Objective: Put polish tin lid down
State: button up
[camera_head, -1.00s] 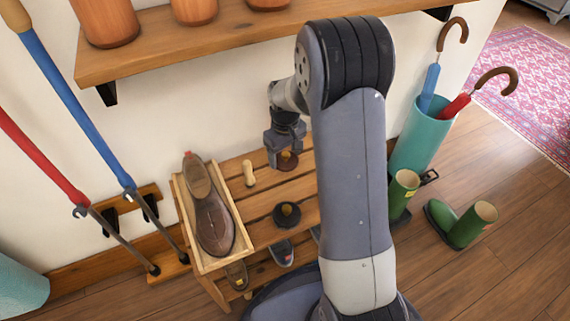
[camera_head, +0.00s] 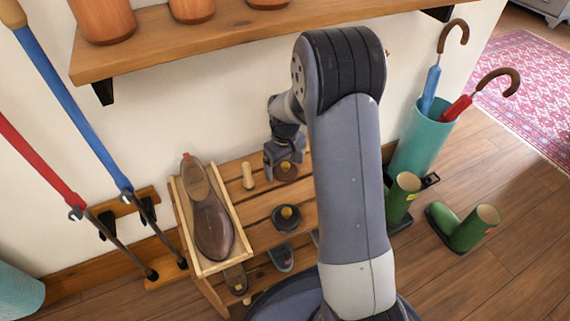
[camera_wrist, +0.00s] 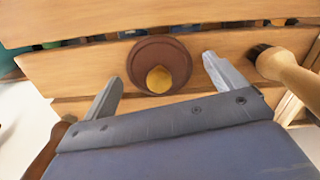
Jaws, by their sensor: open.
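The polish tin lid (camera_wrist: 141,52) is a round, dark brown disc with a yellow knob. It lies on the wooden slats of the bench in the wrist view. It also shows in the head view (camera_head: 287,175), just under my gripper (camera_head: 284,160). In the wrist view my gripper (camera_wrist: 161,68) is open, one finger on each side of the lid with gaps between. A dark round tin (camera_head: 286,220) with an amber-brown middle stands on the slats nearer the camera. My arm hides the bench's right part.
A wooden-handled brush (camera_head: 248,176) stands left of the lid; it is close to one finger in the wrist view (camera_wrist: 292,70). A tray (camera_head: 237,222) holding a brown shoe (camera_head: 212,225) is at left. A shelf (camera_head: 165,50) with pots overhangs behind. Green boots (camera_head: 462,228) stand at right.

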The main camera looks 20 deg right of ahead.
aim_at(285, 164)
notch_tip(285, 164, up, 8)
jog(key=p, duration=0.3)
jog(key=shift+s, duration=0.1)
dwell(0.6)
